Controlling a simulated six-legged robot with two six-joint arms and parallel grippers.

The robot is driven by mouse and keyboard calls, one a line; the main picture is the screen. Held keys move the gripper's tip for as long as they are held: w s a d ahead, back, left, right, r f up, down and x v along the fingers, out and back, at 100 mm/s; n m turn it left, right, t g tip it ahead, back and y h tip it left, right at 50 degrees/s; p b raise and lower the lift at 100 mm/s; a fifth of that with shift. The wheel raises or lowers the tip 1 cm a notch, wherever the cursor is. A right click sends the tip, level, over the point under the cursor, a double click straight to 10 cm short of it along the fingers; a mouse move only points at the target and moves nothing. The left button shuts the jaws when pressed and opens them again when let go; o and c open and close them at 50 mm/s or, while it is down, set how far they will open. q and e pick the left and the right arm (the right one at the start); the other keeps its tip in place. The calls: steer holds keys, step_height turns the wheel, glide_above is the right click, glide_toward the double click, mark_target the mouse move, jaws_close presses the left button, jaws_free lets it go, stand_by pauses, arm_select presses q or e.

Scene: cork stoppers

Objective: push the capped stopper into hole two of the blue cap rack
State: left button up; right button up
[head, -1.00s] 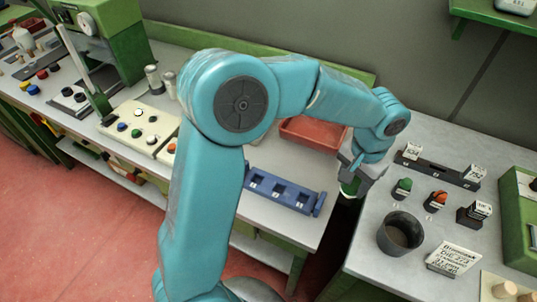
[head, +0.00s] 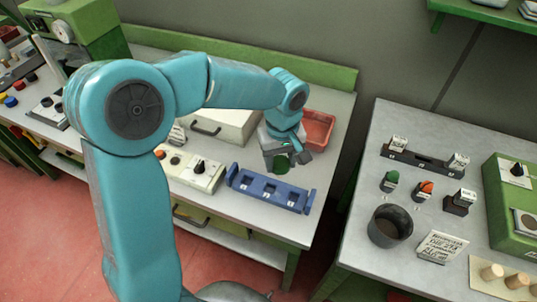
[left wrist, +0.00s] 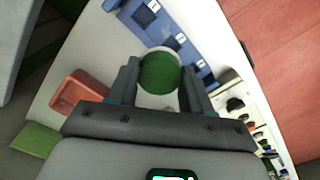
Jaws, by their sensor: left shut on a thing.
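The blue cap rack (head: 270,188) lies along the front of the left bench, its square holes in a row. It also shows at the top of the left wrist view (left wrist: 186,44). My left gripper (head: 283,160) is just behind the rack and above the bench. It is shut on the capped stopper, whose round green cap (left wrist: 160,72) shows between the fingers in the left wrist view. The stopper is apart from the rack in the picture; its lower end is hidden. My right gripper is not in view.
A red tray (head: 318,130) lies behind my gripper. A control panel (head: 190,168) is left of the rack. Across a gap, the right bench holds a dark cup (head: 390,227), a green-capped piece (head: 390,180) and an orange-capped piece (head: 423,190).

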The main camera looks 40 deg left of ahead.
arm_select(q)
steer(key=a+n, duration=0.1)
steer(key=n, duration=0.2)
steer(key=shift+s+a+r+n, duration=0.15)
steer(key=shift+s+a+n, duration=0.2)
steer(key=shift+s+n, duration=0.05)
steer(key=shift+a+n, duration=0.15)
steer(key=shift+n, duration=0.35)
steer(key=shift+s+n, duration=0.15)
steer(key=shift+n, duration=0.15)
steer(key=shift+a+f+b, duration=0.1)
steer(key=shift+f+b, duration=1.95)
steer(key=shift+f, duration=1.25)
steer(key=shift+f+b, duration=1.25)
steer(key=shift+b, duration=0.15)
steer(key=o, duration=1.2)
steer(key=shift+c, duration=0.2)
